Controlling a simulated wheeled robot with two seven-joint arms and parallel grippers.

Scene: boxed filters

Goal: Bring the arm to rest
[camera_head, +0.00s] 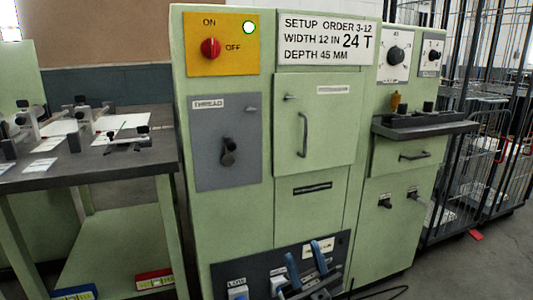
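My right gripper (303,251) shows at the bottom centre, with its two blue fingers pointing up in front of the dark lower panel (335,247) of a green machine cabinet (233,228). The fingers stand apart with a gap, and I see nothing held between them. The dark gripper body is partly cut off by the bottom edge of the picture. I cannot tell whether the gripper touches the panel. My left gripper is not in view.
The cabinet has a red knob (210,48), a grey panel with a black handle (228,152) and a door (314,120). A dark shelf (424,128) juts out at right. A workbench (95,165) with fixtures stands at left, wire cages (480,150) at far right.

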